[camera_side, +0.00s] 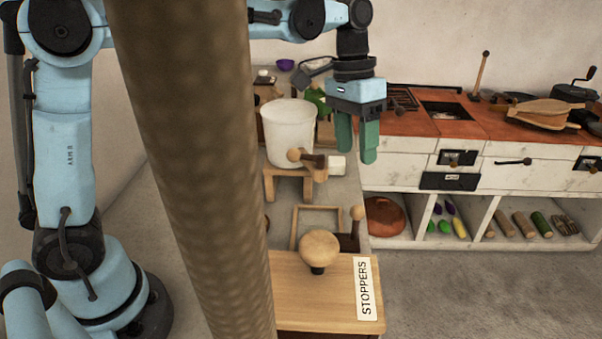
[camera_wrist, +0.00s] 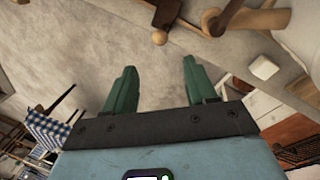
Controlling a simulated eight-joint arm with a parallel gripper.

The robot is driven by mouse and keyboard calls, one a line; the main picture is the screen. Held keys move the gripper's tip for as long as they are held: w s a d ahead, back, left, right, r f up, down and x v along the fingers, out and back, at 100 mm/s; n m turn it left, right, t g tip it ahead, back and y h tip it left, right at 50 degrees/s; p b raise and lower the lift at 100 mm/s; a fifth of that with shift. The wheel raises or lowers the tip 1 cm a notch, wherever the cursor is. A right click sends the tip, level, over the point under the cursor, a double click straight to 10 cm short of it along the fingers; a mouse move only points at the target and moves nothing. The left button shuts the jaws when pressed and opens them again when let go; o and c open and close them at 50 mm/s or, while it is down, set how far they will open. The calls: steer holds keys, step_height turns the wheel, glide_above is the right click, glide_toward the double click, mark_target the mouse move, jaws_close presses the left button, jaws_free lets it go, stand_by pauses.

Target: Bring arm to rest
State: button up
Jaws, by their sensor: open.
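My gripper (camera_side: 355,140) hangs from the wrist with its green fingers pointing down, just right of the white bucket (camera_side: 288,135). The fingers are apart and nothing is between them. In the wrist view the two green fingertips (camera_wrist: 160,82) stand apart over bare grey floor. The gripper is above and in front of the counter, clear of the things below it.
A board labelled STOPPERS (camera_side: 310,318) has a round wooden knob (camera_side: 320,248) on it. A wooden tap (camera_side: 305,160) and a white block (camera_side: 337,165) sit near the bucket. A thick brown post (camera_side: 195,150) blocks part of the side view. Grey floor (camera_side: 480,290) is clear at right.

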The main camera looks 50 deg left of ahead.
stand_by(0.3)
steer(key=s+a+t, duration=0.2)
steer(key=s+a+n+t+y, duration=0.1)
steer(key=s+a+t, duration=0.1)
steer(key=a, duration=0.1)
steer(key=s+a+n+t+y, duration=0.1)
steer(key=s+a+t, duration=0.1)
steer(key=a, duration=0.1)
steer(key=shift+s, duration=0.2)
steer(key=s+a+f+t, duration=0.1)
steer(key=s+a+f, duration=0.1)
steer(key=s+f, duration=0.4)
steer(key=shift+s+t, duration=0.3)
steer(key=shift+s, duration=0.05)
